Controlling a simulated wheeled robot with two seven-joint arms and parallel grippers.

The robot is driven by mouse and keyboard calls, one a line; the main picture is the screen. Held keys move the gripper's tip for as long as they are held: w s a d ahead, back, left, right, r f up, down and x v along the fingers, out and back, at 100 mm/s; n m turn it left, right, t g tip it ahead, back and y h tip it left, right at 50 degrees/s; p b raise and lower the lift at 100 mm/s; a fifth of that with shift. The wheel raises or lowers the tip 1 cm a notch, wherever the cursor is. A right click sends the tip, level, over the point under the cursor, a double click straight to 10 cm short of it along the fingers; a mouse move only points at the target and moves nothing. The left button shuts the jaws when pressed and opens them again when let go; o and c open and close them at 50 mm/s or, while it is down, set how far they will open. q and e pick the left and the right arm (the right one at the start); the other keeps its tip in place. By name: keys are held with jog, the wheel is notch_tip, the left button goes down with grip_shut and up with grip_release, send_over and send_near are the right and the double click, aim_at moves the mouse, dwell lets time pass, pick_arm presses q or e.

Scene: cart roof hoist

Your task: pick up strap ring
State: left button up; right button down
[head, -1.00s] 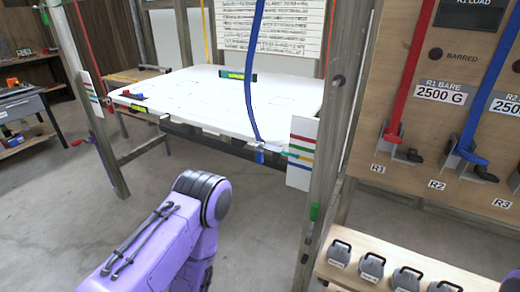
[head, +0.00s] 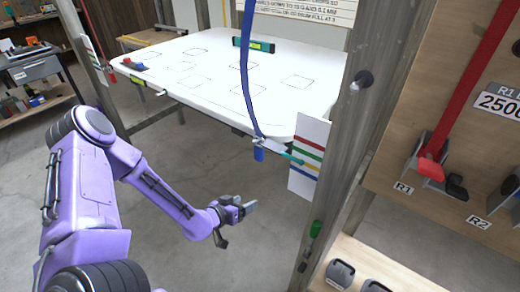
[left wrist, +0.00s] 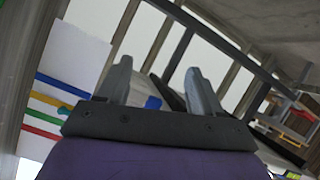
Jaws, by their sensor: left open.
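A blue strap (head: 246,75) hangs in front of the white roof panel (head: 190,70). Its lower end meets small metal hardware (head: 258,142) and a blue piece (head: 258,155) at the panel's front edge. A separate strap ring is too small to make out for sure. My left gripper (head: 238,222) is open and empty, below the panel's front edge and apart from the strap. In the left wrist view its two fingers (left wrist: 157,82) stand apart, with a small blue patch (left wrist: 152,103) showing between them. My right gripper is out of view.
A striped card (head: 310,155) sits on the wooden post (head: 350,140) right of the strap. A board with a red strap (head: 465,90) stands at the right. Grey weights (head: 340,273) sit on a low shelf. The floor below the panel is clear.

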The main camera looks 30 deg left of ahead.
aim_at(257, 153)
pick_arm(q)
jog(key=w+a+r+m+t, duration=0.3)
jog(key=w+a+r+t, duration=0.15)
jog(key=r, duration=0.35)
jog(key=shift+t, duration=0.45)
jog(key=w+b, duration=0.1)
jog(key=w, duration=0.2)
jog(key=w+b, duration=0.2)
jog(key=w, duration=0.1)
jog(key=w+r+b, duration=0.1)
jog(key=w+b, duration=0.1)
jog(key=w, duration=0.2)
jog(key=shift+d, duration=0.3)
jog(key=shift+s+a+r, duration=0.1)
jog(key=shift+r, duration=0.05)
jog(key=shift+c, duration=0.9)
jog(key=c, duration=1)
